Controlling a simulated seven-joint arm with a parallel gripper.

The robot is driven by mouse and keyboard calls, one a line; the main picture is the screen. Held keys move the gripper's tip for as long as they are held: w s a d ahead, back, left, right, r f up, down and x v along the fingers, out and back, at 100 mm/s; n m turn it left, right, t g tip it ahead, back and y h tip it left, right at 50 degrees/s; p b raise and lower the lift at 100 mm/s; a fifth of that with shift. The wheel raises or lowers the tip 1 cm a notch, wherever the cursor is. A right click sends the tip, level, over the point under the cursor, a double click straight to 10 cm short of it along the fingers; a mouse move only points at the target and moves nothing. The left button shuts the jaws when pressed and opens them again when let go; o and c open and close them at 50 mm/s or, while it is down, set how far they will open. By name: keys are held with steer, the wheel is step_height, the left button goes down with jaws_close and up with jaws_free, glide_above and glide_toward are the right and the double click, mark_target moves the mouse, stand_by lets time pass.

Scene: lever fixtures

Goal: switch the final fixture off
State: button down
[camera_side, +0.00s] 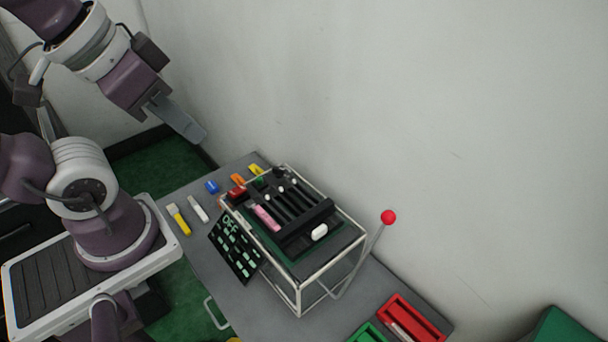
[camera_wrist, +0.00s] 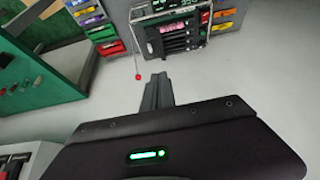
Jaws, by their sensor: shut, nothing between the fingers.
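A wire-framed fixture (camera_side: 297,290) stands on the grey table. It holds a black slotted panel (camera_side: 290,205) with several small white-tipped sliders, a pink piece (camera_side: 266,217) and a white knob (camera_side: 319,232). A bent rod with a red ball (camera_side: 388,217) rises at its right side. In the wrist view the slotted panel (camera_wrist: 182,42) is at the top and the red ball (camera_wrist: 138,77) hangs left of my fingers. My gripper (camera_side: 196,134) is shut and empty, high above the table's far left and apart from the fixture. Its fingers also show in the wrist view (camera_wrist: 158,82).
A dark board with green marks (camera_side: 235,245) leans at the fixture's front left. Blue (camera_side: 212,187), orange, yellow and white pieces lie at the table's left. A red tray (camera_side: 412,322) and a green tray (camera_side: 369,334) are at the lower right. The wall stands behind.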

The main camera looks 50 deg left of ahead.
steer(key=g, duration=0.6)
glide_above(241, 187)
step_height(241, 187, down, 22)
steer(key=shift+r, duration=0.1)
steer(key=shift+s, duration=0.1)
step_height(241, 187, down, 14)
